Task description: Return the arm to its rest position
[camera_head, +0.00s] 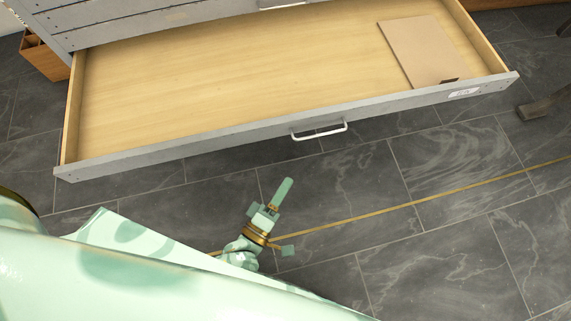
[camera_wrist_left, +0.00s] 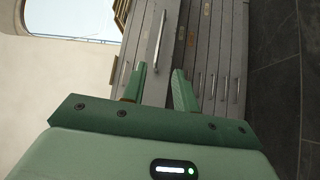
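My left gripper (camera_head: 285,187) is pale green and hangs over the dark floor, in front of the open drawer and below its handle in the head view. It is apart from the drawer front. In the left wrist view the two green fingers of this gripper (camera_wrist_left: 161,75) stand apart with nothing between them. My right gripper is in neither view.
A wide wooden drawer (camera_head: 215,80) is pulled out of a grey cabinet (camera_head: 105,22). Its front has a metal handle (camera_head: 319,130). A brown board (camera_head: 420,50) lies inside at the right. The tiled floor (camera_head: 440,200) in front is clear.

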